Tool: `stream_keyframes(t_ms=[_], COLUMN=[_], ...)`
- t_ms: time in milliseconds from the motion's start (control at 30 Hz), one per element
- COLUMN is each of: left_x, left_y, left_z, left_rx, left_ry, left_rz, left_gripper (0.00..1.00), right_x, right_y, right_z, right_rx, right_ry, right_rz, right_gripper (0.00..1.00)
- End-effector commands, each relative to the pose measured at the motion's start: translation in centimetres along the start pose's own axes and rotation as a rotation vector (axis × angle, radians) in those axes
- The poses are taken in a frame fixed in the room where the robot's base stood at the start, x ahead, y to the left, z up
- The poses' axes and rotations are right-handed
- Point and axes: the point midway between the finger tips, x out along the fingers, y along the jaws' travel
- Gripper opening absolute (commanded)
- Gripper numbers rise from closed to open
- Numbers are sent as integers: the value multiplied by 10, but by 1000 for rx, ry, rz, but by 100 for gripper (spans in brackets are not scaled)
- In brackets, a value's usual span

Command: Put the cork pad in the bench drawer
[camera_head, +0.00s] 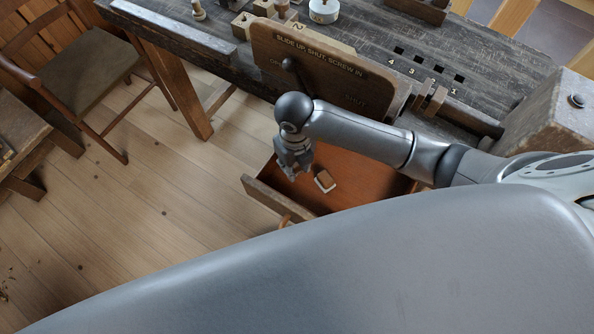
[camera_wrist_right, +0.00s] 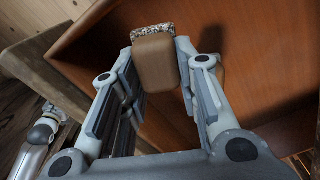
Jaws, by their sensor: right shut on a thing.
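The cork pad (camera_head: 324,181) is a small tan wooden block with a pale speckled cork layer. In the right wrist view the cork pad (camera_wrist_right: 154,62) sits between the fingertips of my right gripper (camera_wrist_right: 158,66), which is shut on it. In the head view my right gripper (camera_head: 298,172) points down over the open bench drawer (camera_head: 268,199). The pad shows against the drawer's reddish-brown inside; its exact height above the drawer bottom is hard to tell. The drawer (camera_wrist_right: 255,75) fills much of the wrist view. My left gripper is not in view.
The drawer is pulled out below the dark workbench (camera_head: 370,40). An upright wooden board with lettering (camera_head: 310,58) stands at the bench edge, close behind my right arm. A wooden chair (camera_head: 85,70) stands at the left. The plank floor (camera_head: 150,210) left of the drawer is clear.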

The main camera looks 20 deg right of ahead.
Motion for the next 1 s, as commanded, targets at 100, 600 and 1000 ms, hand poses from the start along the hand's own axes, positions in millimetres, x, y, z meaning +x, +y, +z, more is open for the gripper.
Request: stream_keyframes(t_ms=[100,600,1000], left_x=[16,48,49], left_y=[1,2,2], left_z=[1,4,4], left_rx=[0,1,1], left_ry=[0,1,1], left_rz=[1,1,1], left_gripper=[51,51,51], right_x=[18,56,59], right_y=[0,1,0], right_z=[0,0,0], right_rx=[1,-1,0], right_ry=[0,-1,-2], right_rz=[1,1,1], right_gripper=[10,10,31])
